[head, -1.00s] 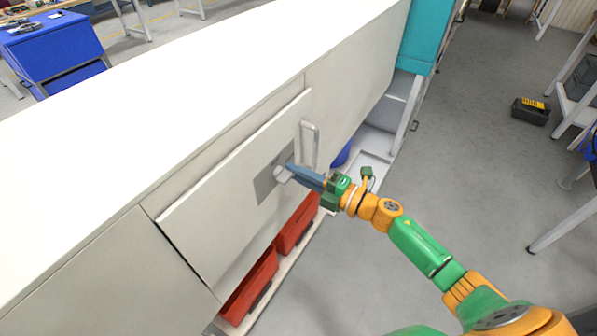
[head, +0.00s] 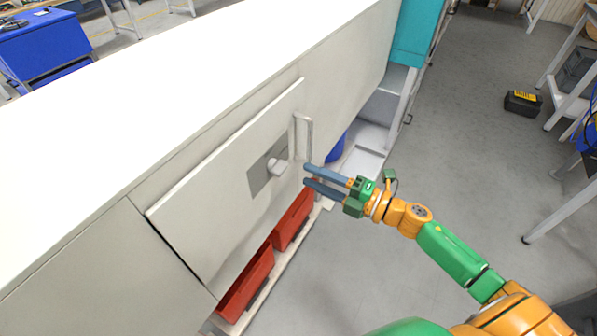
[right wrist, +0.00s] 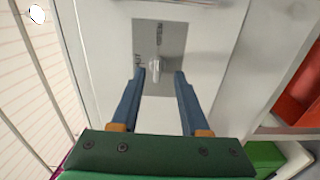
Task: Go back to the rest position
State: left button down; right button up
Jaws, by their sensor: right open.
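My right gripper (head: 306,175) is open and empty, a little in front of the cabinet's white door (head: 225,190). In the right wrist view its two blue fingers (right wrist: 157,75) are spread apart. Between and beyond the tips is a pale knob (right wrist: 154,70) on a grey plate (right wrist: 174,45). In the head view the knob (head: 277,167) sits on the plate (head: 261,178), left of the fingertips and apart from them. The door stands slightly out from the cabinet front. My left gripper is not in view.
A vertical bar handle (head: 303,138) stands out beside the knob. Red bins (head: 247,280) sit on a low shelf under the cabinet. The white top (head: 130,120) is bare. Open grey floor (head: 460,160) lies to the right, with a black and yellow box (head: 523,103) farther off.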

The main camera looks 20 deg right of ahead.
jog(key=shift+s+d, duration=0.15)
jog(key=shift+s, duration=0.15)
jog(key=s+d+f+m+g+h, duration=0.1)
jog(key=s+d+f+m+h, duration=0.15)
jog(key=f+m, duration=0.4)
jog(key=s+d+f+m+g+h, duration=0.1)
jog(key=d+f+m+h, duration=0.25)
jog(key=f, duration=0.65)
jog(key=s+d+f+m+h, duration=0.2)
jog(key=f+m+h, duration=0.25)
jog(key=f, duration=0.35)
jog(key=s+a+f+m+g, duration=0.2)
jog(key=s+f+m+g, duration=0.35)
jog(key=s+f, duration=0.7)
jog(key=s+a+f+m+g, duration=0.1)
jog(key=s+a+f+g, duration=0.1)
jog(key=s, duration=0.6)
jog(key=s+a+f+m+g, duration=0.2)
jog(key=s+a+g, duration=0.1)
jog(key=s, duration=0.5)
jog(key=shift+s+a+f+g, duration=0.2)
jog(key=shift+a+f+g, duration=0.2)
jog(key=shift+a, duration=0.45)
